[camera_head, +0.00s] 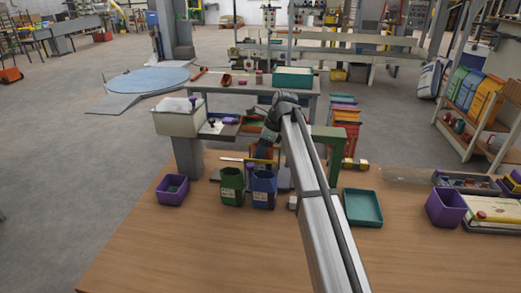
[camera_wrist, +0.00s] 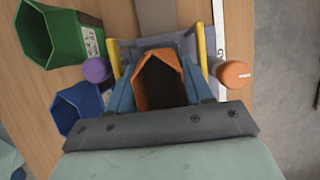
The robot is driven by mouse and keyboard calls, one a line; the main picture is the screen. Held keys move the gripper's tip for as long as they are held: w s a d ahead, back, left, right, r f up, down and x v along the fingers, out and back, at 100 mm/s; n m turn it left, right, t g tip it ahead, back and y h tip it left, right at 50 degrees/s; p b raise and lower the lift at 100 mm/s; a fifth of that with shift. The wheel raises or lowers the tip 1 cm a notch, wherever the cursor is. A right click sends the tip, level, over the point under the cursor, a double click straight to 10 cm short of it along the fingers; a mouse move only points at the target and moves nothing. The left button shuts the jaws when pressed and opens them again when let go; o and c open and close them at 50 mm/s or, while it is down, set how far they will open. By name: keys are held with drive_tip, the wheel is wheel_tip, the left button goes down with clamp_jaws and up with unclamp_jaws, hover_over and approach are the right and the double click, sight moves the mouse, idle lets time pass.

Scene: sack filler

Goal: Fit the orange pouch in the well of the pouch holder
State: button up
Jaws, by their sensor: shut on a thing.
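The orange pouch (camera_wrist: 148,78), with its open mouth showing, is between the blue fingers of my gripper (camera_wrist: 160,95) in the wrist view. My gripper is shut on it. The pouch holder (camera_wrist: 187,45) is a grey-lilac frame with yellow posts on both sides, a purple knob on the left and an orange knob on the right. The pouch lies between the posts in this view; I cannot tell how deep it is in the well, which it hides. In the head view my gripper (camera_head: 266,143) is small, behind the blue pouch and partly covered by my arm.
A green pouch (camera_head: 232,185) and a blue pouch (camera_head: 264,190) stand in front of the holder. A purple bin (camera_head: 172,190) is left, a teal tray (camera_head: 362,207) right, and another purple bin (camera_head: 446,207) farther right. The front left tabletop is clear.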

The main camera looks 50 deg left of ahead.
drive_tip(key=o, duration=1.3)
drive_tip(key=shift+o, duration=0.2)
drive_tip(key=v, duration=1.4)
